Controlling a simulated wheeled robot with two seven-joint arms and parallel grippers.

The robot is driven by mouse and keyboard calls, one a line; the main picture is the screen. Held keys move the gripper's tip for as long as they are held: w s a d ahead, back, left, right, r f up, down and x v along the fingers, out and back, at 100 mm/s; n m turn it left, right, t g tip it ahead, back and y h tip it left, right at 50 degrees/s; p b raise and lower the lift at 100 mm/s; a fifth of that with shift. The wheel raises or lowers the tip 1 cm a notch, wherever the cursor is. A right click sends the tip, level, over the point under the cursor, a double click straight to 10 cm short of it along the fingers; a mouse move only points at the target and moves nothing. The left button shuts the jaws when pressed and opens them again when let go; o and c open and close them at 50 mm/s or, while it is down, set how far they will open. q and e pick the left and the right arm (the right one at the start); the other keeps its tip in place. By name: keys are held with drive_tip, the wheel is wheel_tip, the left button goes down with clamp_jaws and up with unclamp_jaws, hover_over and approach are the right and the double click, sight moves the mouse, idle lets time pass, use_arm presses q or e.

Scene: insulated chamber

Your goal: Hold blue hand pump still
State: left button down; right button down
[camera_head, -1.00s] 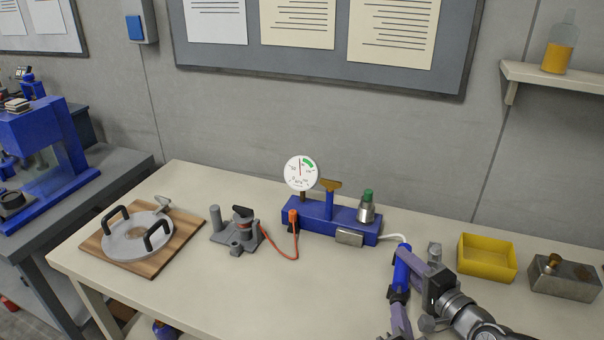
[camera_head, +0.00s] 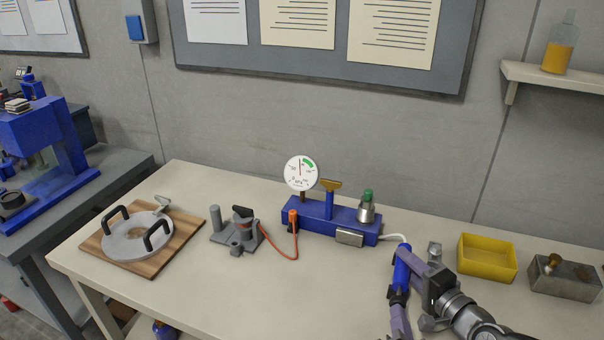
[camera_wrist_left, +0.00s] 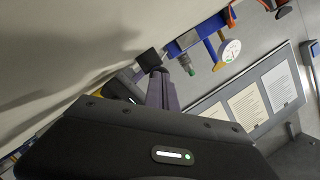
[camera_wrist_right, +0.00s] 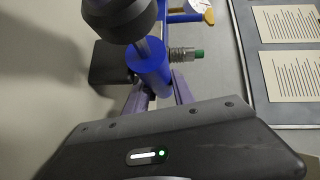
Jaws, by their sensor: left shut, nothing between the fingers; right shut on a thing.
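The blue hand pump (camera_head: 401,266) is a slim cylinder with a black handle at its near end, above the right half of the bench. It is tilted in the head view. My right gripper (camera_head: 408,258) is shut on the blue barrel. In the right wrist view the barrel (camera_wrist_right: 150,68) sits between the purple fingers, and a metal rod runs to the black handle (camera_wrist_right: 120,14). My left gripper (camera_head: 399,312) is shut and empty, just below the handle. Its purple fingers (camera_wrist_left: 162,88) also show in the left wrist view; I cannot tell whether they touch the handle.
A blue manifold (camera_head: 310,222) with a round dial gauge (camera_head: 301,173) stands behind, joined to a white hose. A yellow tray (camera_head: 487,259) and a metal box (camera_head: 562,284) lie right. A grey clamp fixture (camera_head: 237,235) and a wooden board (camera_head: 98,243) lie left.

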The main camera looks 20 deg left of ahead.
use_arm(q)
drive_tip(key=shift+w+a, duration=0.1)
drive_tip(key=shift+w, duration=1.45)
use_arm(e)
drive_tip(key=shift+s+f, duration=0.1)
drive_tip(key=shift+f, duration=0.3)
use_arm(q)
drive_tip(key=shift+s, duration=1.65)
use_arm(e)
drive_tip(key=shift+d, duration=0.1)
use_arm(q)
drive_tip(key=shift+a+r+v, duration=0.15)
drive_tip(key=shift+v, duration=0.75)
drive_tip(key=shift+a+r+v, duration=0.1)
drive_tip(key=shift+a+v, duration=0.05)
drive_tip(key=shift+v, duration=0.7)
drive_tip(key=shift+a+r+v, duration=0.15)
drive_tip(key=shift+v, duration=0.75)
